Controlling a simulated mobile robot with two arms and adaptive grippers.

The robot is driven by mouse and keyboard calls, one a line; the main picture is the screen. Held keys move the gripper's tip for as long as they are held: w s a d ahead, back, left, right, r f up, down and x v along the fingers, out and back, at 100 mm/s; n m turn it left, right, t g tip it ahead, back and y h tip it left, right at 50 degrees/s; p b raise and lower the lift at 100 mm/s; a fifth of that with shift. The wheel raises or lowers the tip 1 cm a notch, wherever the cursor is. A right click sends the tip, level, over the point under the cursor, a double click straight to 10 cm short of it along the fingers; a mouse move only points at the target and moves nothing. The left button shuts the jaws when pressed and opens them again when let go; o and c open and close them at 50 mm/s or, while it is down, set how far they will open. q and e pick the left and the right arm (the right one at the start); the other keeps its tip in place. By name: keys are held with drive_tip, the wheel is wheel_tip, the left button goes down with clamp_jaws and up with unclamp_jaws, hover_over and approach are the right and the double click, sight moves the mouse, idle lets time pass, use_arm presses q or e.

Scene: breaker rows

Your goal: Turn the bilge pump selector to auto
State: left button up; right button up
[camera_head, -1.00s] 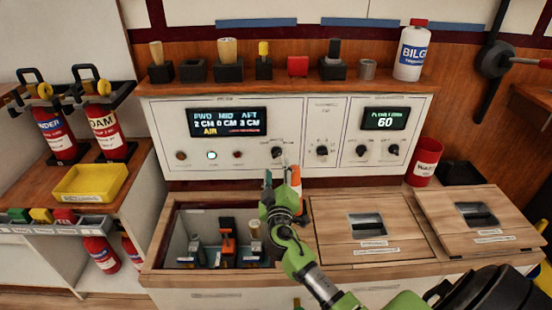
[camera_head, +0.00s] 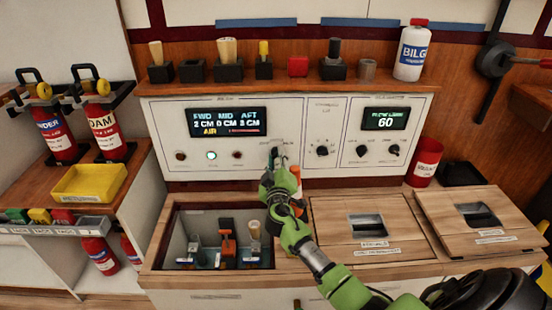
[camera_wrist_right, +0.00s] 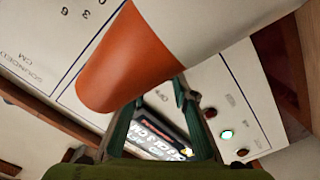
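The bilge pump selector is most likely the dark knob (camera_head: 275,152) right of the lit level display (camera_head: 228,122) on the white panel. My right gripper (camera_head: 273,162) is at this knob and partly covers it. In the right wrist view its two dark green fingers (camera_wrist_right: 158,104) stand apart, with the panel showing between them. A large orange-and-white rounded thing (camera_wrist_right: 125,68) hides the fingertips, so I cannot tell whether they touch the knob. An "OFF" mark shows close to the fingers. The knob's pointer is not readable. My left gripper is not in view.
Other dark knobs (camera_head: 322,150) sit to the right on the panel. A lit lamp (camera_head: 211,155) is to the left. Below is an open bin (camera_head: 180,225) with tools, beside wooden lids (camera_head: 340,237).

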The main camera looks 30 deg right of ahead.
drive_tip(key=shift+n, duration=1.3)
drive_tip(key=shift+f+n, duration=0.1)
drive_tip(key=shift+n, duration=1.1)
drive_tip(key=shift+a+n+p, duration=0.1)
drive_tip(key=shift+n+p, duration=0.2)
drive_tip(key=shift+n, duration=0.5)
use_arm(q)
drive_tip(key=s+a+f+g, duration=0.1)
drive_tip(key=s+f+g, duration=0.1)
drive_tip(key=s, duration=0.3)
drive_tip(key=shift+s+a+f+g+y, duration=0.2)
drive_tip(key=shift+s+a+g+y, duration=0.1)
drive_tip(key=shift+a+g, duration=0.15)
use_arm(e)
drive_tip(key=shift+f+n, duration=0.1)
drive_tip(key=shift+n, duration=1.2)
drive_tip(key=o, duration=1.1)
